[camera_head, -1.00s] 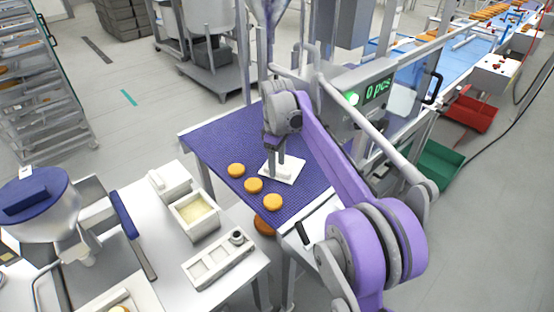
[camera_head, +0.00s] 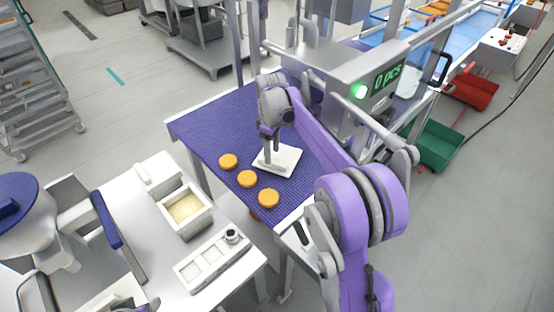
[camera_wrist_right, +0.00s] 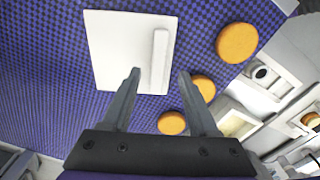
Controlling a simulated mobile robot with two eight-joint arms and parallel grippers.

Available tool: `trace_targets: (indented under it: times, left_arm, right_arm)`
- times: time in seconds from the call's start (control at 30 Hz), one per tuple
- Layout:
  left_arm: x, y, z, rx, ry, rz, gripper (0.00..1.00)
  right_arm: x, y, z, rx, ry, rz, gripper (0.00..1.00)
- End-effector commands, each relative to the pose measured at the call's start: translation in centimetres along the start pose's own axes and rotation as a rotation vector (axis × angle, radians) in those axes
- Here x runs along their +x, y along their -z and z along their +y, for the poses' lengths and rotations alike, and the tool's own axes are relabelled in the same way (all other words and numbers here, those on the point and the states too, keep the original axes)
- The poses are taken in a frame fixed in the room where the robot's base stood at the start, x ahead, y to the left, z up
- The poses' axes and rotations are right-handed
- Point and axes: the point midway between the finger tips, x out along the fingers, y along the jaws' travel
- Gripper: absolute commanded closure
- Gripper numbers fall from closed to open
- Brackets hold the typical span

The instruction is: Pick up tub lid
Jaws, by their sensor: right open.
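The tub lid (camera_head: 286,166) is a white square plate with a raised bar handle. It lies flat on the blue-purple checked belt table. In the right wrist view the lid (camera_wrist_right: 112,50) is at upper middle, its bar handle (camera_wrist_right: 159,58) upright in the picture. My right gripper (camera_head: 271,152) is at the lid. In the right wrist view its open fingers (camera_wrist_right: 159,73) appear on either side of the handle, with nothing held. I cannot tell whether they touch the lid. An open white tub (camera_head: 185,209) with pale yellow contents stands on the worktable to the left. My left gripper is not clearly seen.
Several round orange-brown patties (camera_head: 247,179) lie in a row just left of the lid. A white tray with square wells (camera_head: 213,262) sits on the worktable. A machine with a green display (camera_head: 388,75) stands beyond the belt table (camera_head: 215,125). The belt's far left is clear.

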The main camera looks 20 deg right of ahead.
Motion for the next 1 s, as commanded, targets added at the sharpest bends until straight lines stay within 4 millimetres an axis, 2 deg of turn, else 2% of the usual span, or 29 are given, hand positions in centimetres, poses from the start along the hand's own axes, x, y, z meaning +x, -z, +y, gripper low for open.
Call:
trace_targets:
  times: [0.23,0.53,0.57,0.87,1.0]
  left_arm:
    - [-0.2,0.3,0.0,0.000,0.000,0.003,0.46]
    - [-0.2,0.2,0.0,0.000,0.000,0.002,0.46]
    - [-0.2,0.2,0.0,0.000,0.000,0.002,0.46]
    - [-0.2,0.2,0.0,0.000,0.000,0.002,0.46]
    - [-0.2,0.2,0.0,0.000,0.000,0.002,0.46]
  right_arm:
    - [3.5,0.0,0.2,0.000,0.000,0.000,0.40]
    - [4.2,0.0,0.2,0.000,0.000,0.000,0.40]
    - [4.2,0.0,0.2,0.000,0.000,0.000,0.44]
    - [4.1,0.0,0.2,0.000,0.000,0.000,0.98]
    - [4.1,0.0,0.2,0.000,0.000,0.000,1.00]
